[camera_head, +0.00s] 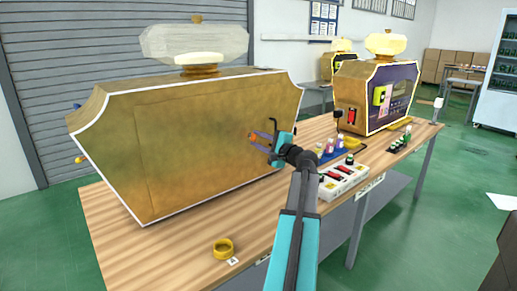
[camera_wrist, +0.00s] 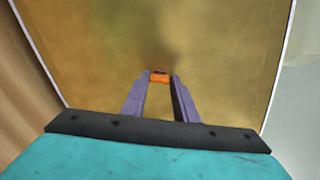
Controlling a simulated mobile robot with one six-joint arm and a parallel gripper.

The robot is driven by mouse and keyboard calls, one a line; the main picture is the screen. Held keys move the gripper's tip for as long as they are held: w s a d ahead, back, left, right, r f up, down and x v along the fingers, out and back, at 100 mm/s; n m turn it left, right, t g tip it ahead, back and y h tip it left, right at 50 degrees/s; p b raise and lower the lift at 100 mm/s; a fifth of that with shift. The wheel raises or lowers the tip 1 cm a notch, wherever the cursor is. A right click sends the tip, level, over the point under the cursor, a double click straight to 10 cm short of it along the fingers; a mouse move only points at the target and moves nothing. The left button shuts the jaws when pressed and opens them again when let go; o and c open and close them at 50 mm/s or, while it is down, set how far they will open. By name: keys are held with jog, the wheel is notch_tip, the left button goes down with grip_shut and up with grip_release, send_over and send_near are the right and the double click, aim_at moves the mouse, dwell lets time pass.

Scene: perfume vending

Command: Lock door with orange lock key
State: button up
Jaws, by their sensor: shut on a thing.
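A large gold perfume-shaped machine (camera_head: 190,130) with white edges stands on the wooden table, its flat brown-gold panel towards me. The same panel (camera_wrist: 90,50) fills most of the wrist view. My gripper (camera_head: 256,139) is close in front of the panel's right part. Its purple fingers (camera_wrist: 159,85) are shut on a small orange lock key (camera_wrist: 159,76), which sits between the fingertips at the panel. I cannot tell how deep the key is in a lock. The lock itself is hidden behind the key and fingertips.
A second machine (camera_head: 375,97) stands further back. The wooden table top (camera_head: 160,245) is bare at front left.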

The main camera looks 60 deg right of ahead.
jog(key=n+b, duration=0.3)
jog(key=shift+f+n, duration=0.1)
jog(key=shift+n, duration=0.2)
dwell(0.4)
jog(key=o, duration=1.1)
jog(key=shift+w, duration=0.1)
jog(key=shift+c, duration=0.2)
jog(key=p+v, duration=0.1)
jog(key=v, duration=1.3)
jog(key=shift+a, duration=0.1)
